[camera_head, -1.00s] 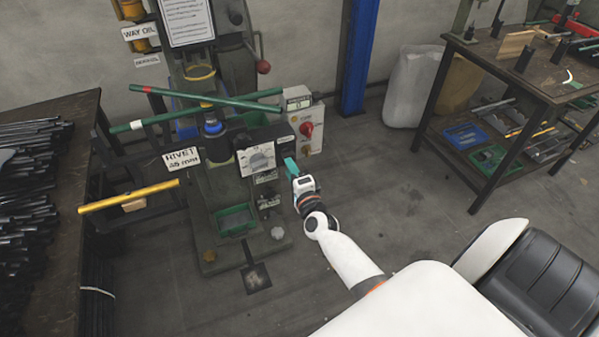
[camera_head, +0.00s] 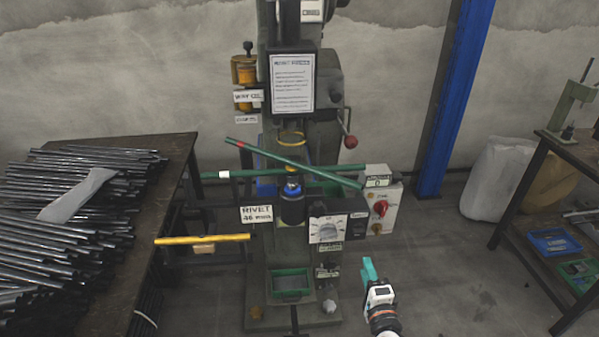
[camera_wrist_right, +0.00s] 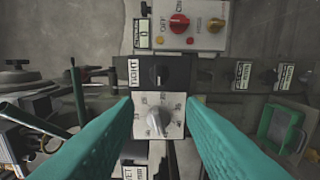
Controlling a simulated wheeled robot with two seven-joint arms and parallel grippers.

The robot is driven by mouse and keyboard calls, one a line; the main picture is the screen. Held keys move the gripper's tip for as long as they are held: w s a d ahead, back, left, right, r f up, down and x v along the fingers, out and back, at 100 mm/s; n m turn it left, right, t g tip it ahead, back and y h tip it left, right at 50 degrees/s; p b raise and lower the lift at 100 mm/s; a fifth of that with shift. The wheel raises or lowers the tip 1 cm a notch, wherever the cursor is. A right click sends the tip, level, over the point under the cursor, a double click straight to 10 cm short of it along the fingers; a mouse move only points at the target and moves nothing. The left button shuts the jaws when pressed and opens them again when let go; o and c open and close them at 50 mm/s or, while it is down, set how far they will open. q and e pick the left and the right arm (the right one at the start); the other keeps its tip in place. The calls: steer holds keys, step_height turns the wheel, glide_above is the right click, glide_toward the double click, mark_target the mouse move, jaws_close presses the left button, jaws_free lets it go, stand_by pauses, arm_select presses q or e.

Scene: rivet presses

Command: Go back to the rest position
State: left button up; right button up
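My right gripper (camera_head: 369,270) is at the lower right of the press in the head view, its teal fingers up and clear of the machine. In the right wrist view its two teal fingers (camera_wrist_right: 160,135) are spread wide with nothing between them. The rivet press (camera_head: 262,215) stands in the middle, with a dial panel (camera_head: 327,229) on its front. The dial knob (camera_wrist_right: 157,121) shows beyond the gap between the fingers. A switch box (camera_head: 381,205) with a red knob sits to the right of the dial. My left gripper is out of the head view.
A table (camera_head: 165,150) at the left bears many dark metal tubes (camera_head: 60,215). Green tubes (camera_head: 300,165) and a yellow tube (camera_head: 202,239) stick out around the press. A blue post (camera_head: 455,95) and a workbench (camera_head: 560,150) stand at the right. The floor between press and workbench is clear.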

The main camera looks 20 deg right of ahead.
steer(key=s+a+f+n+g+y+p, duration=0.15)
steer(key=s+a+f+n+g, duration=0.35)
steer(key=f, duration=0.8)
steer(key=s+a+f+n+g+y, duration=0.3)
steer(key=s+f+n, duration=0.4)
steer(key=f, duration=0.6)
steer(key=s+f+n+g, duration=0.3)
steer(key=s+f, duration=0.1)
steer(key=s, duration=0.5)
steer(key=s+a+f+n+g, duration=0.1)
steer(key=s+f+n, duration=0.3)
steer(key=s, duration=0.6)
steer(key=s+a+f+n+g, duration=0.1)
steer(key=s+f+n+g, duration=0.3)
steer(key=s, duration=0.6)
step_height(320, 180, down, 2)
steer(key=shift+s+f+g+p, duration=0.15)
steer(key=shift+f+g+p, duration=0.1)
steer(key=shift+g+p, duration=0.05)
